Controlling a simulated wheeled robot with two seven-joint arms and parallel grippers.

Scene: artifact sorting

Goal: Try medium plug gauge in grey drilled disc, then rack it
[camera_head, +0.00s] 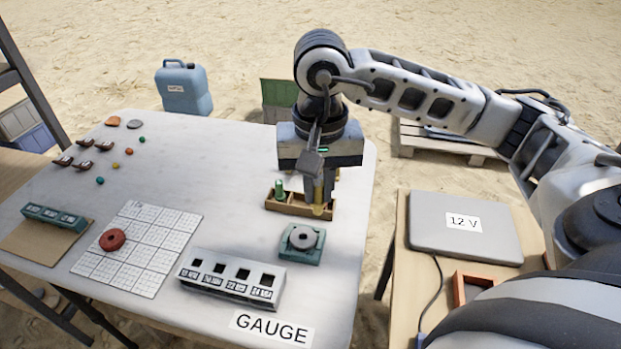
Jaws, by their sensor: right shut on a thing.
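The grey drilled disc (302,237) lies on a small green block (290,252) near the table's right side, its hole facing up. Behind it stands a wooden tray (287,208) with compartments. A green plug gauge (279,188) stands in its left part. My right gripper (322,188) points down over the tray's right part, shut on a brass-yellow plug gauge (318,207). The gauge is upright and partly hidden by the gripper; I cannot tell whether its lower end touches the tray. My left gripper is not in view.
A white block with square holes (230,280) stands at the table's front, beside the GAUGE label (271,328). Small beads and stones lie at the back left. The table's middle is clear.

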